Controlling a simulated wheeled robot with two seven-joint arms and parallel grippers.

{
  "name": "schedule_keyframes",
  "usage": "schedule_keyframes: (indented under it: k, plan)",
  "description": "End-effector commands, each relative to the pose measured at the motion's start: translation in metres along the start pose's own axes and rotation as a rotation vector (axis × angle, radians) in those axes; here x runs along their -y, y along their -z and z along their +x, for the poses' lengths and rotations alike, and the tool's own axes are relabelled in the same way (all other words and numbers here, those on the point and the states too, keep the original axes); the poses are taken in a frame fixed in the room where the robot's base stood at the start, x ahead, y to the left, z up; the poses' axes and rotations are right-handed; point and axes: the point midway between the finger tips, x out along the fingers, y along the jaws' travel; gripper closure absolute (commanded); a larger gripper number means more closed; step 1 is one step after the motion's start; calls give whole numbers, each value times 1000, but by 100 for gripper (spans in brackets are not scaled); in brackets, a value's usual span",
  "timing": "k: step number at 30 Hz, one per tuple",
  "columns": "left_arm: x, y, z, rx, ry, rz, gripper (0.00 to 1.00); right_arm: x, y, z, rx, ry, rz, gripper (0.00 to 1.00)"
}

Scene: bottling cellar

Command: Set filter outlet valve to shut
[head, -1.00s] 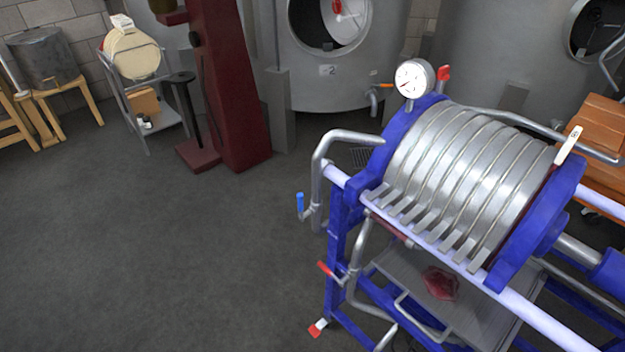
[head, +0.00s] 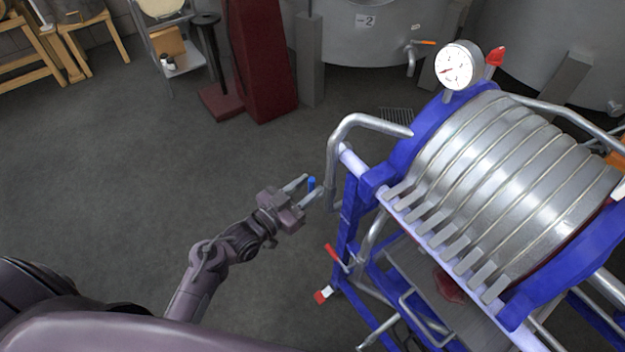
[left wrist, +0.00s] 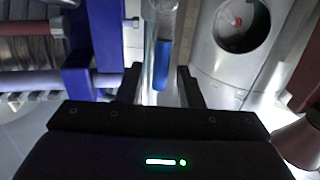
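A blue valve handle (head: 311,184) hangs roughly upright on the bent steel pipe (head: 333,150) at the near left end of the plate filter (head: 510,165). My left gripper (head: 308,188) is open, with one finger on each side of this handle. In the left wrist view, the blue handle (left wrist: 162,62) lies between the two dark fingers (left wrist: 160,84), with a gap visible on both sides. A red valve handle (head: 335,258) sits on a lower pipe. No label shows which valve is the outlet. My right gripper is not in view.
The filter's blue frame (head: 347,215) stands just right of my gripper. A red-and-white handle (head: 323,294) sits low by its foot. A pressure gauge (head: 457,66) is on top. The grey floor (head: 150,150) to the left is clear.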

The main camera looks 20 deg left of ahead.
Motion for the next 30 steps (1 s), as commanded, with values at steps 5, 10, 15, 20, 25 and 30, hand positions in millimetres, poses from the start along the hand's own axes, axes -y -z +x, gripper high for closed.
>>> schedule_keyframes:
  k: [5,10,15,20,25,30]
  plan:
    - [1,0,17,2,1,0,66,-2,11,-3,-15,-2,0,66]
    - [1,-1,20,3,1,0,66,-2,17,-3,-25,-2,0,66]
    - [0,-1,20,3,1,0,70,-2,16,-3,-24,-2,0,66]
    - [0,-1,19,3,1,0,91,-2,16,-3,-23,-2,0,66]
    - [1,-1,19,2,2,0,100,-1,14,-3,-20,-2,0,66]
    - [1,-1,19,3,2,0,100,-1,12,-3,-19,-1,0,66]
